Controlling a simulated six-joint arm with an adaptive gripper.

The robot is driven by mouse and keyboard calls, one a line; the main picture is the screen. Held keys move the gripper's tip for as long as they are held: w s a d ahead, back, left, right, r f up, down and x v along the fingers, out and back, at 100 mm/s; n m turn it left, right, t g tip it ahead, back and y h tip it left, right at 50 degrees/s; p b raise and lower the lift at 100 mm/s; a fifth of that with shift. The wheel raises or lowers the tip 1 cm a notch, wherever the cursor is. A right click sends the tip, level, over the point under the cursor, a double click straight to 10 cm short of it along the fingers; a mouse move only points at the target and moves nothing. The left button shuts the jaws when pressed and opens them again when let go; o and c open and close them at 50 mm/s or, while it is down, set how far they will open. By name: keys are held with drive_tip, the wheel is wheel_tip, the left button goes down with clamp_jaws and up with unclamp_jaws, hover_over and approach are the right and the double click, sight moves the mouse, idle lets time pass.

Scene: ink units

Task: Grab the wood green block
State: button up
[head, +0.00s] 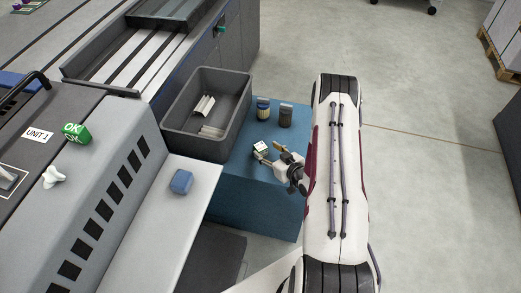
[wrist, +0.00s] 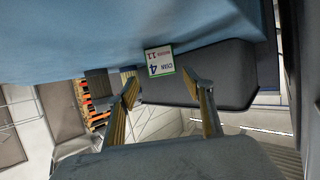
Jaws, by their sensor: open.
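My gripper (head: 268,152) is open above the blue table, at the right of the head view. A small white-faced piece (head: 261,146) lies by its fingertips. In the wrist view my gripper (wrist: 163,84) shows two spread fingers with nothing held between them. The white-faced piece (wrist: 160,60), printed with a "4" and edged in green, is just beyond the tips. I cannot tell how thick it is.
Two small jars, one yellowish (head: 263,110) and one brown (head: 286,117), stand behind. A blue block (head: 181,182) lies on the light ledge (head: 160,215).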

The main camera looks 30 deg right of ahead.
sight(264, 150)
idle(0.3)
drive_tip(key=shift+w+a+f, duration=0.25)
drive_tip(key=shift+w+f, duration=0.3)
drive_tip(key=shift+w, duration=0.2)
drive_tip(key=shift+x, duration=1.65)
drive_tip(key=shift+f, duration=0.1)
drive_tip(key=c, duration=1.2)
